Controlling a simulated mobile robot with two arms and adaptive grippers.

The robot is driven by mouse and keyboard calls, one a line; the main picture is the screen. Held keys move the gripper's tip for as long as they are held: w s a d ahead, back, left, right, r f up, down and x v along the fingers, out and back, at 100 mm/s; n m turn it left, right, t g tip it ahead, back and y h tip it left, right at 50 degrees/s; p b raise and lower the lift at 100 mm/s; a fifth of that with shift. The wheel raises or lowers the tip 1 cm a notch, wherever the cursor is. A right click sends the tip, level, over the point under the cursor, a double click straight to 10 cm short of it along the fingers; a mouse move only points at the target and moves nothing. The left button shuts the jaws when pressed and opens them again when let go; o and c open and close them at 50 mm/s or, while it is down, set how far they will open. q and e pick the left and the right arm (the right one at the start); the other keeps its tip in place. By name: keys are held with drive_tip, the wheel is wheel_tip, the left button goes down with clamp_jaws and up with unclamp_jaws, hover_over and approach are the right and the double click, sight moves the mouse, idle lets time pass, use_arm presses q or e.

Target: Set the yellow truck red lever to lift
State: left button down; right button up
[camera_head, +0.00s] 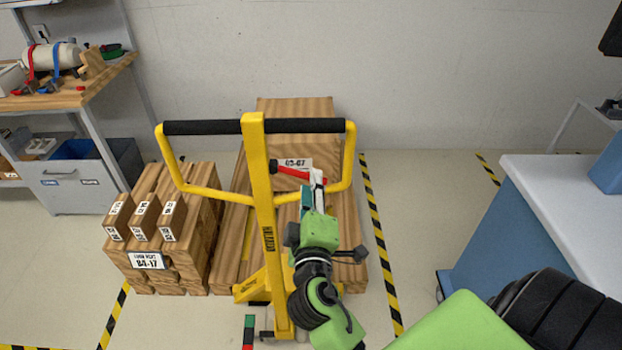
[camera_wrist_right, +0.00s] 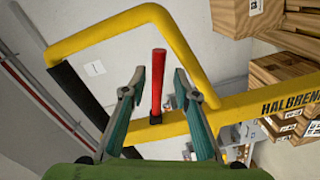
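The yellow truck (camera_head: 263,190) stands upright, with a looped handle and black grip bars. Its red lever (camera_head: 290,172) sticks out to the right from the mast, just below the grip. My right gripper (camera_head: 315,185) is at the lever's free end. In the right wrist view, the red lever (camera_wrist_right: 158,80) shows between the two fingers of my open right gripper (camera_wrist_right: 160,88), with a gap on either side. The lever's dark pivot (camera_wrist_right: 155,119) sits on the yellow mast. I cannot tell how deep the lever lies between the fingers. My left gripper is not in view.
Wooden crates (camera_head: 160,225) stand left of the truck, and a large wooden load (camera_head: 290,105) lies behind it. The right handle loop (camera_head: 348,165) is close to my right gripper. A blue-sided, white-topped counter (camera_head: 560,195) stands at right. A workbench (camera_head: 100,85) is at left.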

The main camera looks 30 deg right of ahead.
drive_tip(key=v, duration=0.4)
drive_tip(key=shift+s+a, duration=0.15)
drive_tip(key=shift+s, duration=0.05)
idle(0.3)
